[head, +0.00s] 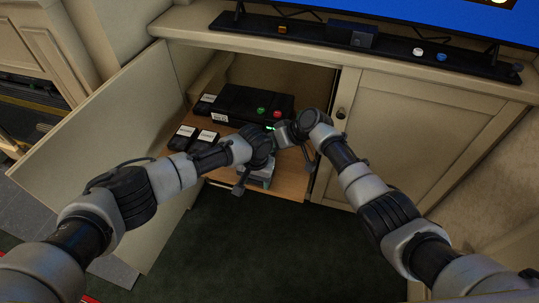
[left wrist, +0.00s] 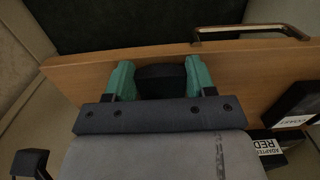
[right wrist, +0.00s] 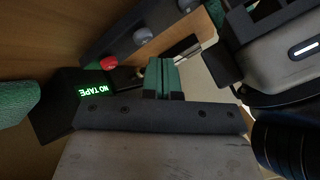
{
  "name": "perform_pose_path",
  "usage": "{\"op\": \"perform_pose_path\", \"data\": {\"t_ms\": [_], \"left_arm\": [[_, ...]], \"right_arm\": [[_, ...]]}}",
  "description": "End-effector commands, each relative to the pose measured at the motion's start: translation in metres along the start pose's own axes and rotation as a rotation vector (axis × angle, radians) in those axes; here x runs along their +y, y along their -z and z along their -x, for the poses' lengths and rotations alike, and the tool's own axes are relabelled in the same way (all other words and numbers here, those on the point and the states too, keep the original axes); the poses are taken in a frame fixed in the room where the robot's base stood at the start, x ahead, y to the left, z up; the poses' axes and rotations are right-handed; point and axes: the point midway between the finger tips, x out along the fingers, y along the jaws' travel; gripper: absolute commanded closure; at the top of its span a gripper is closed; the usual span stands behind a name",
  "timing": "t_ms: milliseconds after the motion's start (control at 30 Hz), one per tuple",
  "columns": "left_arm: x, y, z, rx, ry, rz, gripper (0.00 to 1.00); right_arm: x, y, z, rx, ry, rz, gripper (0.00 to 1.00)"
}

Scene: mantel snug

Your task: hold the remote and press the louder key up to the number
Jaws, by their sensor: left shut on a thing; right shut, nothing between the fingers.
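My left gripper (left wrist: 158,75) is shut on a black piece in the left wrist view, which I take for the remote (left wrist: 160,82); only its end shows there. In the right wrist view a dark bar with a red round key and grey round keys (right wrist: 128,48) runs up towards my left gripper; it looks like the same remote. My right gripper (right wrist: 163,65) is shut and empty, its tips just below the bar; I cannot tell whether they touch it. In the head view both hands meet over the pull-out shelf, and the arms hide the remote.
The wooden shelf (head: 291,182) is pulled out of the open cabinet. A black player (head: 230,99) with green and red buttons stands on it. Its display (right wrist: 93,89) reads "NO TAPE". Black labelled boxes (head: 182,138) lie left. The blue screen (head: 430,18) is cut off; no number is readable.

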Motion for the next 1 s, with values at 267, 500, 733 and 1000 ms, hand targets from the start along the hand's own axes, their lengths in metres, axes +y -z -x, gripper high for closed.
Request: {"op": "perform_pose_path", "data": {"t_ms": [267,500,733,1000], "left_arm": [[0.000,0.000,0.000,0.001,0.000,0.000,0.71],[0.000,0.000,0.000,0.000,0.000,0.000,0.71],[0.000,0.000,0.000,0.000,0.000,0.000,0.71],[0.000,0.000,0.000,0.000,0.000,0.000,0.71]], "right_arm": [[-0.002,0.002,0.003,0.002,0.000,0.002,1.00],[-0.013,0.014,0.019,0.003,-0.001,0.003,1.00],[-0.023,0.024,0.033,0.001,-0.001,0.002,1.00],[-0.025,0.026,0.035,0.001,-0.001,0.000,1.00]]}}
